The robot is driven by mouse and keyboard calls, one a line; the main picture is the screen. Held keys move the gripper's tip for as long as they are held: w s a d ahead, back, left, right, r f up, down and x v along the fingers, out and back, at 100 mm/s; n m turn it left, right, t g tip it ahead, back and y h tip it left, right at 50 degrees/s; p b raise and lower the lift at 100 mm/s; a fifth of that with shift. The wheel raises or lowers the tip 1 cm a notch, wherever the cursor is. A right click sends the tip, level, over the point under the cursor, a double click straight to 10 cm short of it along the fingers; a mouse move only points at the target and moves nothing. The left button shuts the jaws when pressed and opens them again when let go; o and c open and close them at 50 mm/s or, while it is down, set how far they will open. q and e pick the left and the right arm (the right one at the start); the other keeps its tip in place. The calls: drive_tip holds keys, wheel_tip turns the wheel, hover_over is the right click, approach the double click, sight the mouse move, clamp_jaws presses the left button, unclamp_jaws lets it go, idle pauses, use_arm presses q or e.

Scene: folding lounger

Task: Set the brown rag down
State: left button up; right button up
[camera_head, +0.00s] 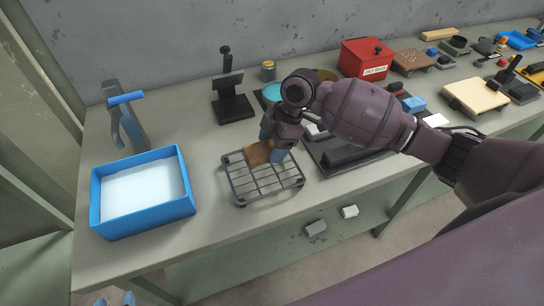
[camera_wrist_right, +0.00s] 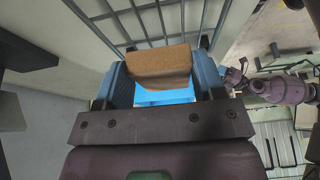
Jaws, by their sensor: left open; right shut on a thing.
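The brown rag (camera_head: 256,154) is a small folded tan-brown cloth over the dark wire rack (camera_head: 283,187) on the bench. My right gripper (camera_head: 275,150) is shut on the rag. In the right wrist view the rag (camera_wrist_right: 158,62) sits between the two blue fingers (camera_wrist_right: 162,80), with the rack bars (camera_wrist_right: 150,18) just beyond it. I cannot tell whether the rag touches the rack. My left gripper (camera_head: 114,300) shows only its blue fingertips at the bottom left edge, apart and empty, away from the rag.
A blue tray (camera_head: 143,226) with a pale inside stands left of the rack. A black stand (camera_head: 232,107) is behind it. A dark plate (camera_head: 322,160) lies right of the rack. A red box (camera_head: 366,58) stands farther back. Two small blocks lie below the bench front.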

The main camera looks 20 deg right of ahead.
drive_tip(key=shift+f, duration=2.45)
drive_tip(key=shift+f, duration=0.2)
drive_tip(key=o, duration=1)
drive_tip(key=shift+r, duration=0.1)
drive_tip(key=v, duration=1.2)
drive_tip(key=shift+s+r, duration=0.1)
drive_tip(key=shift+s, duration=0.05)
